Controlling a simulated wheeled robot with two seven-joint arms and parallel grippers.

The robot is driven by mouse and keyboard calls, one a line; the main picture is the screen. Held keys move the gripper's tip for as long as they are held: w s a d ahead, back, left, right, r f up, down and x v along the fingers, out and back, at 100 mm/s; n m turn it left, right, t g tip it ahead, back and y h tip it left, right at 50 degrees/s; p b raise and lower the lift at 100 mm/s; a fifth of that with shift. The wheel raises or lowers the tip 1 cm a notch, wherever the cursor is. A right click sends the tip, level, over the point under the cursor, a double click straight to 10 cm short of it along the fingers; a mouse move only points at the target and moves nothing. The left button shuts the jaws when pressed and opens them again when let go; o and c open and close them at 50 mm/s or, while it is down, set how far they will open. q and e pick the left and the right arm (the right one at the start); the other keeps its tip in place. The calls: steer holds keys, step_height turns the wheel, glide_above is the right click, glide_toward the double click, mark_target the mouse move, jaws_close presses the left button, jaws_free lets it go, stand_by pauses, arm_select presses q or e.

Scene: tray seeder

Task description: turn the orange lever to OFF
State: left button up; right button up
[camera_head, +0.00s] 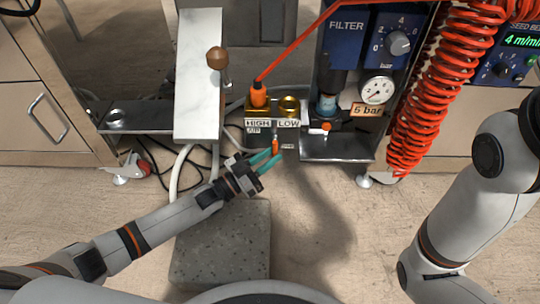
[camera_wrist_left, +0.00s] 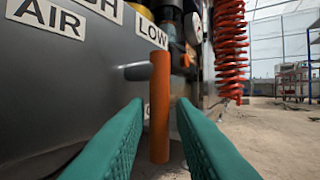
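The orange lever (camera_head: 275,146) hangs below the brass fitting labelled HIGH and LOW. In the left wrist view the lever (camera_wrist_left: 160,108) stands upright between my two green fingers, on a grey stem that comes in from the left. My left gripper (camera_head: 270,159) is open around the lever, with a visible gap on both sides of it in the left wrist view (camera_wrist_left: 158,140). No OFF mark is readable in either view. My right arm (camera_head: 460,200) shows at the right, but its gripper is out of view.
A red coiled hose (camera_head: 425,100) hangs at the right. A gauge (camera_head: 377,91) and filter unit stand nearby. A grey stone block (camera_head: 225,245) lies below my left arm.

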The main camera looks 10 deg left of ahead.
arm_select(q)
steer(key=p+v, duration=0.4)
steer(key=v, duration=0.6)
steer(key=shift+s+a, duration=0.2)
steer(key=shift+s, duration=0.1)
steer(key=shift+s+a+f, duration=0.2)
steer(key=shift+s+a, duration=0.1)
steer(key=shift+a, duration=0.05)
